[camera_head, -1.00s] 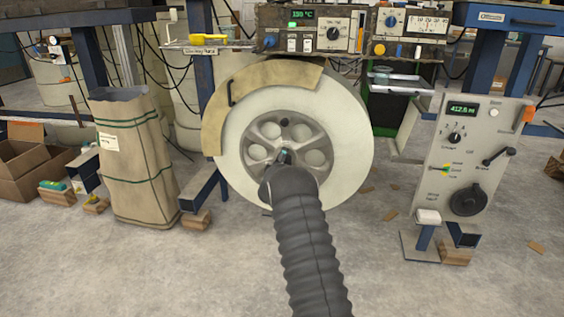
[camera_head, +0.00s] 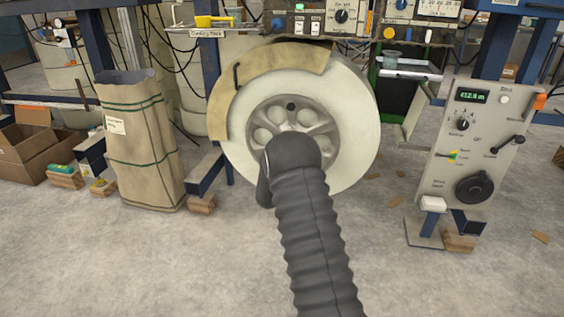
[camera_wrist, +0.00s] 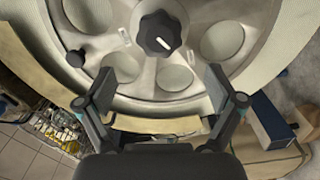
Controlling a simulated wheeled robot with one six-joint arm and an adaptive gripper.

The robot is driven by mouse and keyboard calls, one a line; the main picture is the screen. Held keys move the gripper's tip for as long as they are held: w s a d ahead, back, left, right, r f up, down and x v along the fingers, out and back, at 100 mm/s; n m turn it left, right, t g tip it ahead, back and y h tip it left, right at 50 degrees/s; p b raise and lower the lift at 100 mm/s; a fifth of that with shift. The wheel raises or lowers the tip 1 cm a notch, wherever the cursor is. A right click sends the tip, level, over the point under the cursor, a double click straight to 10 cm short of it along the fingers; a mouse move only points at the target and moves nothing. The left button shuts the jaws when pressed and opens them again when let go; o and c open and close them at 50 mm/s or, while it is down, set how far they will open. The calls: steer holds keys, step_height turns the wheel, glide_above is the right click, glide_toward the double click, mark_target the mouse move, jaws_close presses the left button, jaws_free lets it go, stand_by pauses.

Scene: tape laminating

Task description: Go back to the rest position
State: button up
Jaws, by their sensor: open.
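My gripper (camera_wrist: 160,112) is open and empty in the wrist view, with its two fingers spread apart. It is in front of the grey metal hub (camera_wrist: 195,30) of the large white wheel, below a black star-shaped knob (camera_wrist: 160,33). A small black peg (camera_wrist: 75,58) sits on the hub to the left. In the head view, my dark ribbed arm stands in front of the white wheel (camera_head: 358,130) and covers the lower part of its hub (camera_head: 265,115). My gripper is hidden there behind the arm.
A tan curved cover (camera_head: 225,90) wraps the wheel's upper left. A control panel (camera_head: 455,140) stands at the right and a tall paper sack (camera_head: 140,150) at the left. Cardboard boxes (camera_head: 30,155) are at the far left. The concrete floor (camera_head: 150,265) in front is clear.

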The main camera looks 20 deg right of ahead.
steer(key=shift+v, duration=0.9)
steer(key=s+a+f+m+g+y, duration=0.1)
steer(key=a+f+m+g+y, duration=0.15)
steer(key=f, duration=0.35)
steer(key=s+a+f+m+g+y, duration=0.1)
steer(key=s+a+f+y, duration=0.15)
steer(key=f, duration=0.35)
steer(key=s+a+m+g+y, duration=0.2)
steer(key=s+a+g+y, duration=0.2)
steer(key=s+a, duration=0.25)
steer(key=s+a+r+m+p, duration=0.1)
steer(key=s+a+r, duration=0.1)
steer(key=s+r, duration=0.8)
steer(key=s+a+r+m+g, duration=0.1)
steer(key=s+a+r, duration=0.2)
steer(key=s+r, duration=0.7)
steer(key=s+a+r+m+g+y+p, duration=0.1)
steer(key=s+r, duration=0.9)
steer(key=s, duration=1.2)
steer(key=shift+s+a+r+p, duration=0.2)
steer(key=shift+a+r+p, duration=0.2)
steer(key=shift+a, duration=0.5)
